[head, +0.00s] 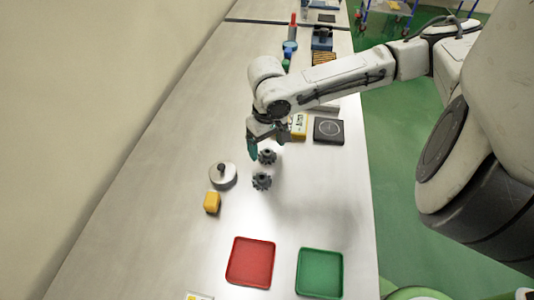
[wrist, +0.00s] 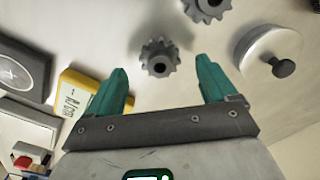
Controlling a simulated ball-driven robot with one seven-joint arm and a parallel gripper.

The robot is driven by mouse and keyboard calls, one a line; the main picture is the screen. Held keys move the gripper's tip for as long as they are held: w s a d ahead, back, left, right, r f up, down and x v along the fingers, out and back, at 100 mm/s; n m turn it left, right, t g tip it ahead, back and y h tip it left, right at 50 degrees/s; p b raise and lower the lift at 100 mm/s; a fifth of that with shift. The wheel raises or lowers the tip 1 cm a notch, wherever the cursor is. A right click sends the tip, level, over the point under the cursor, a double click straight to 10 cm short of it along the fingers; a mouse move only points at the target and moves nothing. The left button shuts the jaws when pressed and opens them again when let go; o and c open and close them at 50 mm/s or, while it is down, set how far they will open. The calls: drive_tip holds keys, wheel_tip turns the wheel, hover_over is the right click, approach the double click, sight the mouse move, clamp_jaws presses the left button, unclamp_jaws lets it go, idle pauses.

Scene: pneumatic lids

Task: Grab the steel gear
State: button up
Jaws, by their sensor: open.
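Two dark grey toothed gears lie on the pale table. One gear (head: 267,156) is right by my gripper (head: 267,146), and the other gear (head: 261,181) lies a little nearer the table's front. In the wrist view the closer gear (wrist: 159,57) shows ahead of and between the teal fingertips of my gripper (wrist: 162,82), apart from both. The second gear (wrist: 207,8) is cut off by the top edge. Both have a raised hub in the middle. My gripper is open and empty, above the table. I cannot tell which gear is the steel one.
A round grey lid with a dark knob (head: 222,175) and a yellow block (head: 212,202) lie left of the gears. A red tray (head: 251,262) and a green tray (head: 320,273) lie in front. A yellow device (head: 299,126) and a black square scale (head: 328,131) stand behind right.

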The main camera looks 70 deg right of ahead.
drive_tip(key=shift+f, duration=1.25)
drive_tip(key=shift+c, duration=0.4)
drive_tip(key=c, duration=1.2)
drive_tip(key=shift+c, duration=0.2)
drive_tip(key=shift+r, duration=0.2)
